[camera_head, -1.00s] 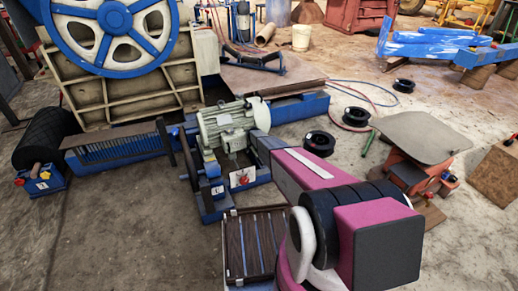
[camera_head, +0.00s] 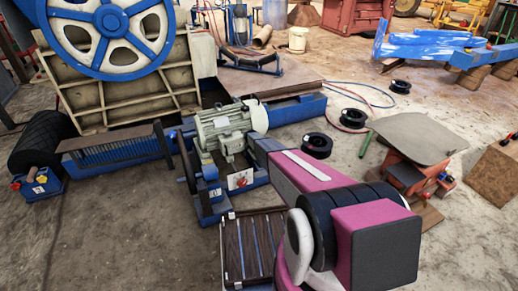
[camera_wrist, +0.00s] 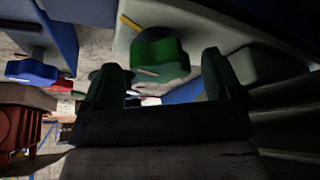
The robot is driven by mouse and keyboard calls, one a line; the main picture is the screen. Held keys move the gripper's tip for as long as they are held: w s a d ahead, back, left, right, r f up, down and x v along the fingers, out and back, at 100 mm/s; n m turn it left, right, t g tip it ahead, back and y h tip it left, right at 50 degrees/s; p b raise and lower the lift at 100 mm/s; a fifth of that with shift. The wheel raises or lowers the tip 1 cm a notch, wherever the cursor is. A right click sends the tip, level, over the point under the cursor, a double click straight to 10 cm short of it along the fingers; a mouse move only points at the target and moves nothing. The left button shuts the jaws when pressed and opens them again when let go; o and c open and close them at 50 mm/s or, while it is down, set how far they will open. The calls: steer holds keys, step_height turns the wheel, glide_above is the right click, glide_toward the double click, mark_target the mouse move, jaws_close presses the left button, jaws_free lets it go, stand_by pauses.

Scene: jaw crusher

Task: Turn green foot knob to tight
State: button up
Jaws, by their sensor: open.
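The green foot knob (camera_wrist: 160,55) shows in the wrist view at the upper middle, with a pale pointer mark on its lower face and a yellow mark beside it at its upper left. My gripper (camera_wrist: 161,66) is open, with one dark finger to the left of the knob and one to the right. The knob is between or just beyond the fingertips; I cannot tell whether they touch it. In the head view the motor (camera_head: 228,126) stands behind my pink and black arm, which hides my gripper and the knob.
In the wrist view a blue knob (camera_wrist: 32,72) and a red knob (camera_wrist: 60,108) are at the left. In the head view the blue-wheeled crusher (camera_head: 108,35) is at the back left. A black spool (camera_head: 317,145) and a grey-topped stool (camera_head: 412,138) are at the right.

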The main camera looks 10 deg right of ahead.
steer(key=n+y, duration=0.1)
steer(key=n, duration=0.4)
steer(key=shift+t+y, duration=0.4)
steer(key=n+y, duration=0.2)
steer(key=n, duration=0.3)
steer(key=shift+d+n, duration=0.1)
steer(key=shift+n, duration=0.2)
steer(key=n+y, duration=0.1)
steer(key=n, duration=0.1)
steer(key=n+y, duration=0.1)
steer(key=n, duration=0.2)
steer(key=shift+n+g, duration=0.3)
steer(key=n+g+y, duration=0.1)
steer(key=n, duration=0.3)
steer(key=shift+d+n, duration=0.1)
steer(key=shift+n, duration=0.2)
steer(key=v, duration=1.1)
steer(key=s+a+r+m, duration=0.1)
steer(key=s+r+m, duration=0.1)
steer(key=s+r, duration=0.4)
steer(key=s+a+r+m+g+h, duration=0.1)
steer(key=s+a+r+m, duration=0.1)
steer(key=s+r, duration=0.5)
steer(key=s+m, duration=0.1)
steer(key=s, duration=0.5)
steer(key=shift+s+g, duration=0.3)
steer(key=shift+s, duration=0.1)
